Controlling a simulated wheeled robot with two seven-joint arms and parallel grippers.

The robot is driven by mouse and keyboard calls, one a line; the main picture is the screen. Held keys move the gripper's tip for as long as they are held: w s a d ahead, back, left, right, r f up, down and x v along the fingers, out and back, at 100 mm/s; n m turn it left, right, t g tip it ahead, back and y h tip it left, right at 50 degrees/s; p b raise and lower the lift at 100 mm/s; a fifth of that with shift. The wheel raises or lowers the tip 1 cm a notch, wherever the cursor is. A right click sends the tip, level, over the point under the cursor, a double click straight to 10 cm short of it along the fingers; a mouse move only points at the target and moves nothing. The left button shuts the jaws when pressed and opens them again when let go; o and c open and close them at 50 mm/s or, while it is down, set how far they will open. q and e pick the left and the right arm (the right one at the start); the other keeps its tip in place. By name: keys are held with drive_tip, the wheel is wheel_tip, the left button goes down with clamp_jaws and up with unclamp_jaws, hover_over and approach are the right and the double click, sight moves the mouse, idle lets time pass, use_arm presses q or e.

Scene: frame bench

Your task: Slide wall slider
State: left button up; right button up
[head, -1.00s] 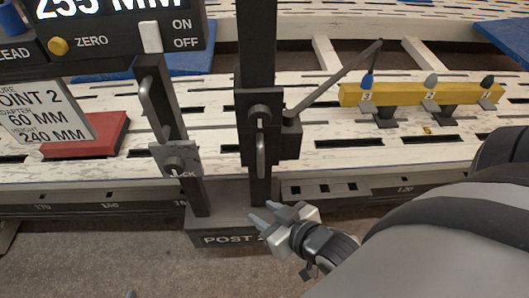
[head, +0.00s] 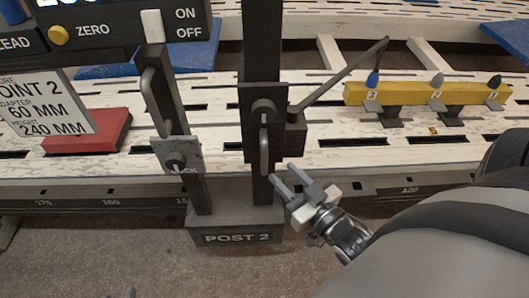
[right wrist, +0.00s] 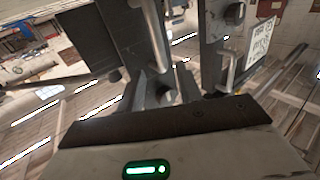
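A black slider block (head: 250,122) with a round knob and a grey vertical handle (head: 264,151) sits on the dark upright post labelled POST 2. A thin grey arm runs from the block up to the right. My right gripper (head: 284,178) is open, its two fingers apart, just below and right of the handle. In the right wrist view the right gripper (right wrist: 163,88) points toward a grey handle bar (right wrist: 155,35); I cannot tell whether they touch. My left gripper is not recognisable; only a small grey tip shows at the bottom edge.
A second dark upright with a handle (head: 156,100) and a lock plate (head: 177,155) stands to the left. A display box (head: 110,40) is at top left. A yellow bar (head: 420,95) with numbered pointers and a red block (head: 88,131) are on the slatted white bench (head: 340,130).

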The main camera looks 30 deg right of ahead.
sight(266, 156)
drive_tip(key=w, duration=0.8)
drive_tip(key=shift+w+a, duration=0.2)
drive_tip(key=shift+w, duration=0.05)
